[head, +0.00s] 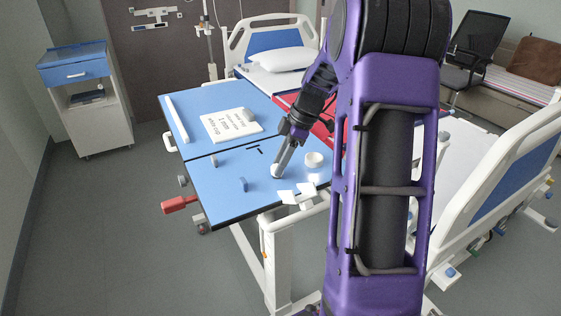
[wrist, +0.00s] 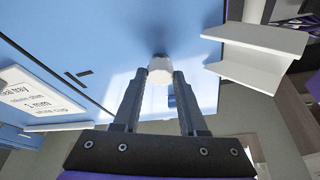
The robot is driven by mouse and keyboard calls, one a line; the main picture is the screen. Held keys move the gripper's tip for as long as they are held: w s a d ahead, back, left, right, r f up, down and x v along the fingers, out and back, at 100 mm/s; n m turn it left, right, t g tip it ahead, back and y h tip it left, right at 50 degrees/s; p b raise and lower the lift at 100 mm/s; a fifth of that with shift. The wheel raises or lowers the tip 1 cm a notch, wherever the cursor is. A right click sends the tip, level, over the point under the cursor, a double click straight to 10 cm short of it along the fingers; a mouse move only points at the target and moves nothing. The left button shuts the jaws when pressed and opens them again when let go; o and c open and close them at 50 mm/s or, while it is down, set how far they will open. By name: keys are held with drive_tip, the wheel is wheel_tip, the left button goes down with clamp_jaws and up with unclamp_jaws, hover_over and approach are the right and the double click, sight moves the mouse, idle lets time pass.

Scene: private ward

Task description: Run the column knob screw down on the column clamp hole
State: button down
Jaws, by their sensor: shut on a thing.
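The column clamp hole cannot be made out, and the screw's shank is hidden.
A white round part (head: 314,159) stands right of the gripper, and a white angled bracket (head: 296,194) lies at the table's front edge. A small blue piece (head: 243,184) stands to the left. A printed white sheet (head: 228,126) lies farther back. A red handle (head: 178,204) sticks out at the left.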

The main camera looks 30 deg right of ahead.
drive_tip(key=m+t, duration=0.1)
drive_tip(key=m, duration=0.1)
drive_tip(key=shift+s+a+m+h, duration=0.1)
drive_tip(key=shift+s+m+h, duration=0.05)
drive_tip(key=shift+m+h, duration=0.2)
drive_tip(key=shift+m+t, duration=0.3)
drive_tip(key=shift+m, duration=0.85)
drive_tip(key=shift+h, duration=0.25)
drive_tip(key=m+h, duration=0.1)
drive_tip(key=m, duration=0.2)
drive_tip(key=shift+a+t, duration=0.2)
drive_tip(key=shift+t, duration=0.1)
drive_tip(key=shift+m, duration=0.9)
